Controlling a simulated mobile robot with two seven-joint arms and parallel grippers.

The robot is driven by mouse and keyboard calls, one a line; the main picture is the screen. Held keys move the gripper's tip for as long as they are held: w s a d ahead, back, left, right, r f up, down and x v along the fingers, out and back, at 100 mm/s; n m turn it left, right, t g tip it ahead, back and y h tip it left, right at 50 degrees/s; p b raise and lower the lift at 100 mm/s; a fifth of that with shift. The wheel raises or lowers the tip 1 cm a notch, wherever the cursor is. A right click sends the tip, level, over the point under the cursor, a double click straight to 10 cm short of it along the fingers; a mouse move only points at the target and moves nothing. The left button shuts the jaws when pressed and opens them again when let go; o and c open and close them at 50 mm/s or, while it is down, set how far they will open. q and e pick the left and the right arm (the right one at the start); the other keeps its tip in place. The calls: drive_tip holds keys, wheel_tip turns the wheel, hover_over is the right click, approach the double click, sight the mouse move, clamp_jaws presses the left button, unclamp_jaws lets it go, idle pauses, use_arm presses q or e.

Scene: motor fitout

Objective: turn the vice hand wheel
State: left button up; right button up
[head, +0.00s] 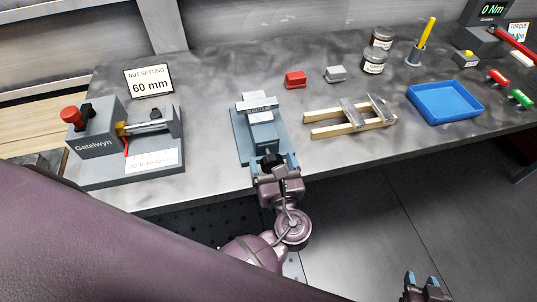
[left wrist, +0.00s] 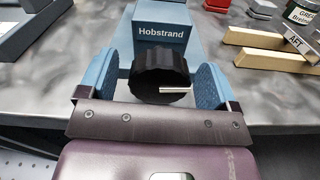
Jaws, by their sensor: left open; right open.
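The blue-grey vice (head: 262,132) stands on its base plate near the front edge of the bench; its Hobstrand label shows in the left wrist view (left wrist: 160,28). Its black hand wheel (head: 271,160) faces the bench front. In the left wrist view the wheel (left wrist: 158,72) has a short pale handle (left wrist: 178,91). My left gripper (head: 272,168) is open, with one blue finger on each side of the wheel; gaps show between the wheel and the fingers. My right gripper (head: 423,281) is open and empty, low at the right, away from the bench.
A Gatelwyn device (head: 98,140) with a red knob stands at the left, by a 60 mm sign (head: 149,80). Right of the vice are wooden rails (head: 335,129) with metal pieces, red (head: 295,79) and grey (head: 335,74) blocks, jars (head: 374,61) and a blue tray (head: 446,117).

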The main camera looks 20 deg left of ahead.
use_arm(q)
drive_tip(key=shift+w+a, duration=0.1)
drive_tip(key=shift+w, duration=0.1)
use_arm(e)
drive_tip(key=shift+w+a+r, duration=0.15)
drive_tip(key=shift+w+a, duration=0.25)
drive_tip(key=shift+w, duration=0.15)
use_arm(q)
drive_tip(key=c, duration=0.9)
use_arm(e)
drive_tip(key=shift+s, duration=0.1)
drive_tip(key=shift+s+d+f, duration=0.1)
drive_tip(key=shift+s+f, duration=0.1)
